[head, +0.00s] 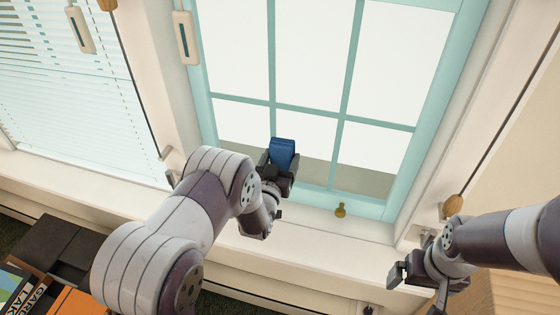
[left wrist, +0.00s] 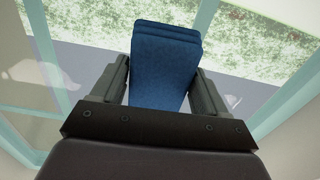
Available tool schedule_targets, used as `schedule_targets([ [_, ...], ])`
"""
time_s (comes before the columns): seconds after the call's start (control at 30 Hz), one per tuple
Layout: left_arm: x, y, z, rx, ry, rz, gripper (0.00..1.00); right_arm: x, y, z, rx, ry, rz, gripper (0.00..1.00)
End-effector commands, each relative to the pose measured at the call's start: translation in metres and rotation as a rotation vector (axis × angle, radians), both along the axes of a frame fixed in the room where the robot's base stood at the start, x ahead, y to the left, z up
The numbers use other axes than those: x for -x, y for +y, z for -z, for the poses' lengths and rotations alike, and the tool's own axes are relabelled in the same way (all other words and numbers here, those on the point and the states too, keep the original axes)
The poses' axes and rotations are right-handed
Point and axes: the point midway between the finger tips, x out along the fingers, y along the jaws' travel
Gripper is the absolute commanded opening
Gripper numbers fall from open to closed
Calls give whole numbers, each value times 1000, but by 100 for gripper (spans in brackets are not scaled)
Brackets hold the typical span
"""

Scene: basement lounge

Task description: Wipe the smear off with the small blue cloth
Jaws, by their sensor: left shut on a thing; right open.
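The small blue cloth (head: 283,150) is folded and sits between the fingers of my left gripper (head: 279,165), in front of the lower window panes. In the left wrist view the cloth (left wrist: 165,62) stands out past both fingers toward the glass. I cannot tell whether it touches the pane. My left gripper is shut on it. A faint pale patch (left wrist: 35,72) shows left of the gripper in the left wrist view; I cannot tell whether it is the smear or something beyond the glass. My right gripper (head: 415,283) is open and empty at the lower right.
The teal-framed window (head: 272,100) has several panes divided by bars. A small brass fitting (head: 340,210) is at its bottom rail, above the white sill (head: 320,240). Blinds (head: 70,90) cover the window on the left. Dark and orange boxes (head: 75,300) lie at the lower left.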

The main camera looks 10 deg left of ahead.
Motion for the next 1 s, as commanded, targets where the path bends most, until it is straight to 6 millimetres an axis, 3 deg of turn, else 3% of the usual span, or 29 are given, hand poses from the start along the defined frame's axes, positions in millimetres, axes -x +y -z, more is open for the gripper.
schedule_targets([
  [0.2,2,-27,1,1,-3,6,39,0,0,4,0,1,0,100],
  [0.47,2,-40,1,0,-2,4,39,0,0,6,0,0,0,100],
  [0.7,1,-67,2,0,-2,5,39,0,0,12,0,1,0,100],
  [1.0,2,-87,0,1,-5,7,39,0,0,15,0,0,0,100],
])
